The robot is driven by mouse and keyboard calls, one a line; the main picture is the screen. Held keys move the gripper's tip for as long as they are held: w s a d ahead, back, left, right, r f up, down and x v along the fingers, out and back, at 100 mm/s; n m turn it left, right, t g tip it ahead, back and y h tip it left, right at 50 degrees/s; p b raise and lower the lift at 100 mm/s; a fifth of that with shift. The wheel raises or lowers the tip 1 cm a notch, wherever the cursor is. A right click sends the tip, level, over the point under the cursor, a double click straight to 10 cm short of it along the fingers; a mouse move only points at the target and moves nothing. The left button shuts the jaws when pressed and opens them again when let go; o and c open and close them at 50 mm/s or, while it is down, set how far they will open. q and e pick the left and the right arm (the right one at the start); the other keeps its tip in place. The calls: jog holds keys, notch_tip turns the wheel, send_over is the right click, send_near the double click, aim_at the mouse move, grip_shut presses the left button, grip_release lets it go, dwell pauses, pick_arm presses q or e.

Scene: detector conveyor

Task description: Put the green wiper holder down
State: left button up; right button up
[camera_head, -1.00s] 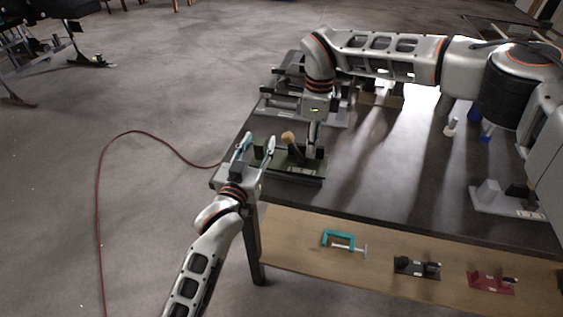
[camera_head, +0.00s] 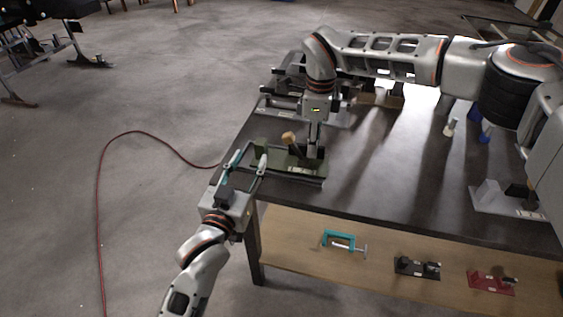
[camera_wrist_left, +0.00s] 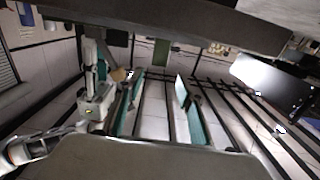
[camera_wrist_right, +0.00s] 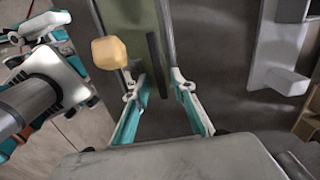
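The green wiper holder (camera_head: 277,158) lies flat on the left end of the dark table, with a wooden knob (camera_head: 288,137) standing up from it. The right wrist view shows part of its green base (camera_wrist_right: 146,18) and the knob (camera_wrist_right: 108,53). My right gripper (camera_head: 313,154) points down at the holder's right part. Its fingers (camera_wrist_right: 155,84) are spread either side of a dark upright plate, with gaps visible. My left gripper (camera_head: 248,162) is open and empty at the table's left edge, beside the holder; its spread fingers show in the left wrist view (camera_wrist_left: 160,84).
A grey fixture (camera_head: 335,115) stands behind the holder and another (camera_head: 490,197) at the right. The shelf below (camera_head: 375,285) carries a teal clamp (camera_head: 343,240), a black holder (camera_head: 417,267) and a red one (camera_head: 491,282). The middle tabletop is fairly clear.

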pick_arm(q)
jog(key=shift+s+a, duration=0.1)
jog(key=shift+s, duration=0.3)
pick_arm(e)
jog(key=shift+d+f, duration=0.15)
jog(key=shift+d, duration=0.1)
pick_arm(q)
jog(key=shift+w, duration=0.1)
pick_arm(e)
notch_tip(320, 180, up, 12)
jog(key=shift+a, duration=0.2)
pick_arm(q)
jog(key=shift+f, duration=0.1)
pick_arm(e)
jog(key=shift+s, duration=0.15)
